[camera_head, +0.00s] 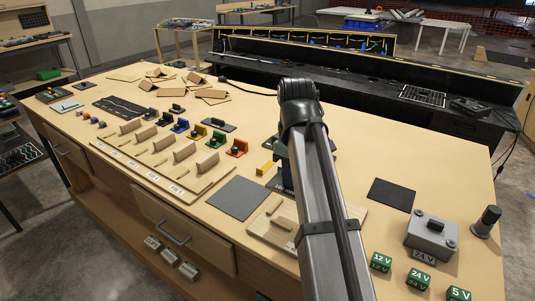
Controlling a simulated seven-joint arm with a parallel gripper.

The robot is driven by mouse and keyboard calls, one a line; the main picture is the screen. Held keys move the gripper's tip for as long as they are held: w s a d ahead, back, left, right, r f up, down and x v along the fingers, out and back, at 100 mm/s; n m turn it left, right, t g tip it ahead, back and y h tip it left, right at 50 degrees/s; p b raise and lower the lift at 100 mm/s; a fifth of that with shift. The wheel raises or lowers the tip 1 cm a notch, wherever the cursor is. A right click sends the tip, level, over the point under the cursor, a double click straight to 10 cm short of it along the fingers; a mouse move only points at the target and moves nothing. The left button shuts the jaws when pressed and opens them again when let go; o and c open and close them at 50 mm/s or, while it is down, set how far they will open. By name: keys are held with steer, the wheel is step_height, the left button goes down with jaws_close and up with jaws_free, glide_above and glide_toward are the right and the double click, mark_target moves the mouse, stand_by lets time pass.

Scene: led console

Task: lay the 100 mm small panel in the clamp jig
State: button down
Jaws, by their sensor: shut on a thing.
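My own arm rises from the bottom edge and hides the middle of the bench. My gripper is behind it, so its fingers and anything in them do not show. A pale wooden board with raised strips (262,229), which looks like the clamp jig, lies flat on the bench, partly covered by my arm. Several small wooden panels (183,152) stand upright in a row on a labelled wooden rack (150,172). The labels are too small to read, so I cannot tell which panel is the 100 mm one. A dark blue part with white lettering (285,180) shows beside my arm.
A dark grey mat (237,197) lies left of the board. A black mat (391,194), a grey switch box (431,234) and green voltage blocks (381,262) are at right. Loose wooden pieces (213,95) lie at the back.

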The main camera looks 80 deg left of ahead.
steer(key=shift+w+d+f, duration=0.5)
steer(key=shift+w+d, duration=0.05)
steer(key=shift+d, duration=0.1)
steer(key=shift+f, duration=3.15)
steer(key=shift+f, duration=1.15)
steer(key=c, duration=1)
jaws_free()
steer(key=shift+a+r, duration=0.1)
steer(key=shift+r, duration=0.05)
step_height(320, 180, up, 14)
steer(key=shift+f, duration=0.25)
